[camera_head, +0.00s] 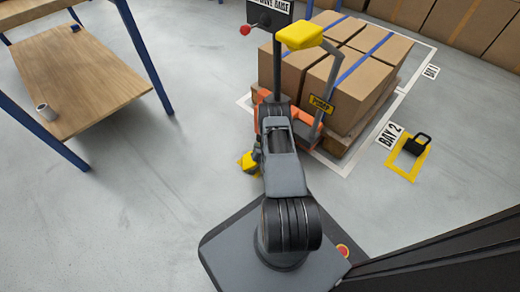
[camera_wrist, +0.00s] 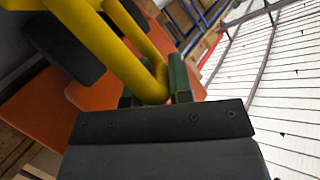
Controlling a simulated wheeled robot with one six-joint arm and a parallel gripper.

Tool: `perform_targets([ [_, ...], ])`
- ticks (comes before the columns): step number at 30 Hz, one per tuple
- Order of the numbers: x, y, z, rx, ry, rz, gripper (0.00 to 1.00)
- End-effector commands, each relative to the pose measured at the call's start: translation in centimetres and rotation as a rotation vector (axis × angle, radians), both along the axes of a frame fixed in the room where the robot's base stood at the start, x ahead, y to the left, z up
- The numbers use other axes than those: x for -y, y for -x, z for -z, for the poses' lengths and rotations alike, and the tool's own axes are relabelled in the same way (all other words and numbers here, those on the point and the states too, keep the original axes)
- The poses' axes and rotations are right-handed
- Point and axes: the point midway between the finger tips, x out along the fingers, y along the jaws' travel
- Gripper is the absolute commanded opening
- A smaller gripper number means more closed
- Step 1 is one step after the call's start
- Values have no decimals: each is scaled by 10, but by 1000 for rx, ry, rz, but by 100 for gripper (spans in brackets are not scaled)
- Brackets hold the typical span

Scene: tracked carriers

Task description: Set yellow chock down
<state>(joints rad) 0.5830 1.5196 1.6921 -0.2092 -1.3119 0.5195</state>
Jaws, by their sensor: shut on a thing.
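The yellow chock (camera_head: 247,162) is partly hidden behind my arm, low beside the orange truck. In the wrist view its yellow tube handle (camera_wrist: 105,45) runs between the fingers of my gripper (camera_wrist: 153,92), which is shut on it. A dark block-like part lies behind the handle. In the head view my gripper (camera_head: 257,152) is mostly hidden by my own arm. I cannot tell whether the chock touches the floor.
The orange truck (camera_head: 262,118) with a yellow pump handle (camera_head: 300,36) stands at a pallet of boxes (camera_head: 345,90). A wooden table (camera_head: 80,85) is left. The floor between is clear.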

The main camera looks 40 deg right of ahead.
Motion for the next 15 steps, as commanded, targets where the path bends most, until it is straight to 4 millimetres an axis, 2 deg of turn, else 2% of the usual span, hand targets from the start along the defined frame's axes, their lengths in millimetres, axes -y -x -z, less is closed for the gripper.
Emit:
perform_targets([
  [12, 1, -1, 4, 3, 1, 0, 0],
  [13, 0, 0, 6, 1, 0, 0, 21],
  [15, 0, 0, 5, 1, 0, 0, 28],
])
